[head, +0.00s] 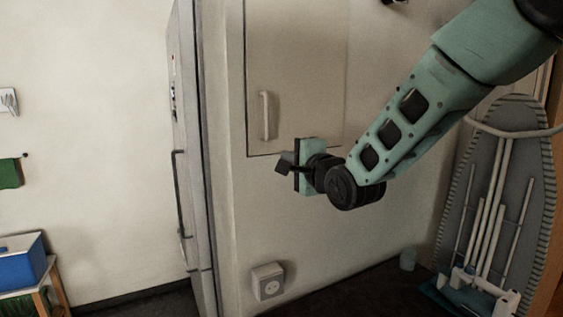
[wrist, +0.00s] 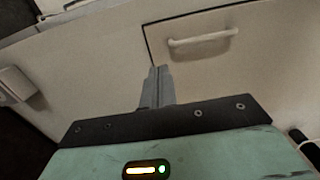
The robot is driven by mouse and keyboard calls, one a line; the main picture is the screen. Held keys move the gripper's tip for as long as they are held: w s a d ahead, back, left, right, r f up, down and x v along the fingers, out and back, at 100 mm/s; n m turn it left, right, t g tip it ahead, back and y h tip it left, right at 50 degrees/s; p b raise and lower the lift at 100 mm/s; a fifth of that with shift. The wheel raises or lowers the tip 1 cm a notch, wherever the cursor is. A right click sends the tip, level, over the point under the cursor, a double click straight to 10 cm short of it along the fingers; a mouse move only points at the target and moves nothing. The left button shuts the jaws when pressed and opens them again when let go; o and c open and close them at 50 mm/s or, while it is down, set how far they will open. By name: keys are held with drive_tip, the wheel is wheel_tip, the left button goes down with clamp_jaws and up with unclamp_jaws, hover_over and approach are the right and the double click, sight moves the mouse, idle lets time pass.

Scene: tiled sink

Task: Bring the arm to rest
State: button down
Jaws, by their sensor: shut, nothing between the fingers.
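My arm reaches in from the upper right of the head view. My gripper (head: 284,163) is in the middle of that view, in front of a pale cabinet door (head: 300,70) and just below and right of its handle. In the wrist view my gripper (wrist: 160,72) has its fingers together, with nothing between them. The door's white handle (wrist: 203,39) shows beyond and to the right of the fingertips. I cannot tell the exact gap to the door, but I see no contact.
A tall grey fridge-like door (head: 187,150) stands left of my gripper. A wall socket (head: 268,281) is below it. An ironing board (head: 500,190) leans at the right, near my arm. A blue box (head: 22,263) sits on a small table at the lower left.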

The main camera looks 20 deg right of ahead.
drive_tip(key=s+a+f+n+g, duration=0.45)
drive_tip(key=s+f+n, duration=0.2)
drive_tip(key=s, duration=0.25)
drive_tip(key=s+a+f+n+g, duration=0.4)
drive_tip(key=s+f+n+g, duration=0.2)
drive_tip(key=s+f, duration=0.3)
drive_tip(key=s+d+f+n+g+h, duration=0.1)
drive_tip(key=s+n, duration=0.4)
drive_tip(key=s, duration=0.5)
drive_tip(key=s+d+f+n+g+h, duration=0.2)
drive_tip(key=s+n+g, duration=0.3)
drive_tip(key=s, duration=0.5)
drive_tip(key=shift+s+f+g+h, duration=0.15)
drive_tip(key=shift+f+g+h, duration=0.1)
drive_tip(key=shift+g+h, duration=0.2)
